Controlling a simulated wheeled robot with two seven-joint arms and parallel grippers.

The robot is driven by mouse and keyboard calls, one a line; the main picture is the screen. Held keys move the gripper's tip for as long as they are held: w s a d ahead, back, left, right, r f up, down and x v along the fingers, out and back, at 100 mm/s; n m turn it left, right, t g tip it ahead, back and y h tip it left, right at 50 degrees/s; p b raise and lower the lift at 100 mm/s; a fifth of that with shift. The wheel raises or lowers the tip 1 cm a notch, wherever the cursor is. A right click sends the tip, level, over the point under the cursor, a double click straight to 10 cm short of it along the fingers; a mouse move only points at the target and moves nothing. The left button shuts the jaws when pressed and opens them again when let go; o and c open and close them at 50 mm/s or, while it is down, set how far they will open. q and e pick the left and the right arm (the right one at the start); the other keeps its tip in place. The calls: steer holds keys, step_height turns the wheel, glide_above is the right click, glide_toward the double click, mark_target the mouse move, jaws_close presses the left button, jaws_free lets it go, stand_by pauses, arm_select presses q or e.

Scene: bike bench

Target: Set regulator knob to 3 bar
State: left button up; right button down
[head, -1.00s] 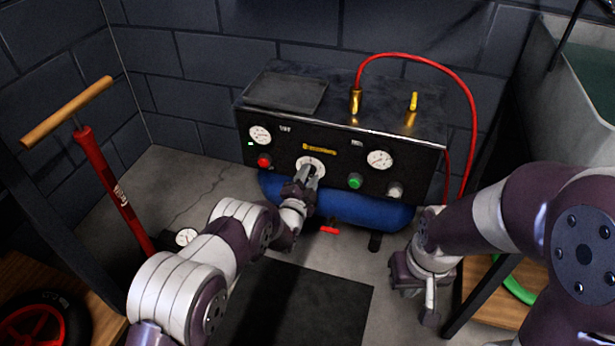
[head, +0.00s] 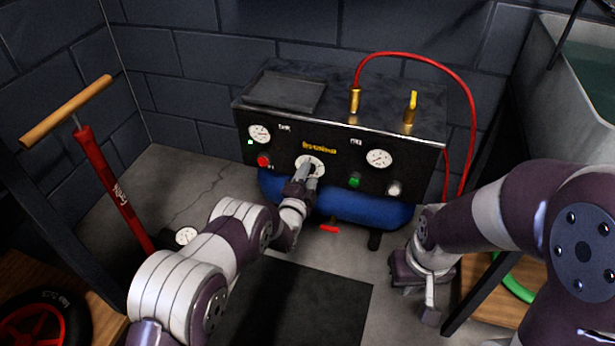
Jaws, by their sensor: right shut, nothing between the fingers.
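The compressor's black front panel (head: 335,182) faces me above a blue tank (head: 370,211). A round white dial plate (head: 303,161) sits at the panel's middle, below a yellow label. The regulator knob seems to be at this dial, hidden by my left gripper (head: 311,171). The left fingers point at the dial and reach it or nearly so; whether they are closed on the knob is not clear. One white gauge (head: 259,134) is at left and another (head: 379,159) at right; their readings are too small to tell. My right gripper (head: 430,302) is shut and empty, low at right.
A red button (head: 263,160), a green button (head: 354,180) and a pale knob (head: 393,188) flank the dial. A red hose (head: 420,60) arches over the top. A red floor pump (head: 107,185) stands left, and a grey basin (head: 540,105) right.

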arm_select(q)
steer(key=shift+o, duration=0.3)
steer(key=shift+s+r, duration=0.1)
steer(key=p+v, duration=0.6)
steer(key=v, duration=0.6)
steer(key=shift+s+p, duration=0.25)
steer(key=shift+p, duration=0.1)
steer(key=shift+a, duration=0.1)
